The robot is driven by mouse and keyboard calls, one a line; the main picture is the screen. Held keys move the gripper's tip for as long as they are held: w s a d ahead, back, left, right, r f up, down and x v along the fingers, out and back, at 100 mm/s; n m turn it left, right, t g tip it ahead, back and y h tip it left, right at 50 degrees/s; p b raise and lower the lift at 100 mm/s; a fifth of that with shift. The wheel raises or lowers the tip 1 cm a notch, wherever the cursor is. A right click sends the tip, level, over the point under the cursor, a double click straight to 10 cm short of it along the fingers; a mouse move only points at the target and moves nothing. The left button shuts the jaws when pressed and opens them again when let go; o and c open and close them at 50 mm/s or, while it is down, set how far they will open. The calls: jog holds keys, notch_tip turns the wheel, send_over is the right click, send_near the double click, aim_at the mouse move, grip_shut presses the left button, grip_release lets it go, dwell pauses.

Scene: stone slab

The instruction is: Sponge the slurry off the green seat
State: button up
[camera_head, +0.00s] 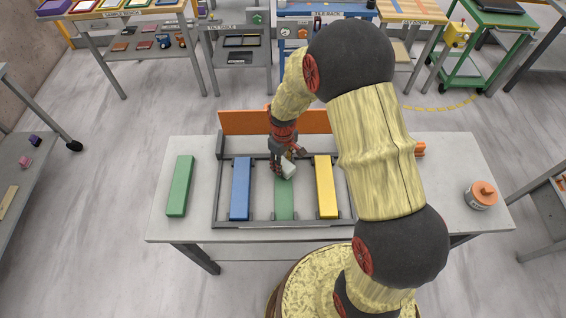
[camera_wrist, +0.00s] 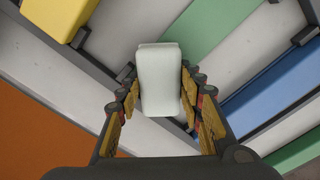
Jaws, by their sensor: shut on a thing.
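My gripper (camera_head: 281,163) is shut on a whitish sponge (camera_head: 289,171), which also shows between the fingers in the wrist view (camera_wrist: 160,80). It is over the far end of the green seat (camera_head: 285,204), a flat green strip in the dark grey frame (camera_head: 216,202). In the wrist view the green seat (camera_wrist: 208,28) runs off beyond the sponge. I cannot tell whether the sponge touches it. No slurry can be made out on the visible part of the seat.
A blue bar (camera_head: 241,188) and a yellow bar (camera_head: 326,187) flank the green seat in the frame. A loose green bar (camera_head: 180,186) lies left on the stone slab (camera_head: 440,185). An orange board (camera_head: 243,122) stands behind; an orange-lidded pot (camera_head: 482,195) stands right.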

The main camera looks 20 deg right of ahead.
jog(key=shift+s+a+r+p, duration=0.15)
jog(key=shift+s+a, duration=0.1)
jog(key=shift+s, duration=0.55)
jog(key=shift+s+a+p, duration=0.15)
jog(key=shift+s+a, duration=0.1)
jog(key=shift+s, duration=0.5)
jog(key=shift+s+a, duration=0.1)
jog(key=shift+s, duration=0.15)
jog(key=shift+f, duration=0.2)
jog(key=shift+w, duration=0.15)
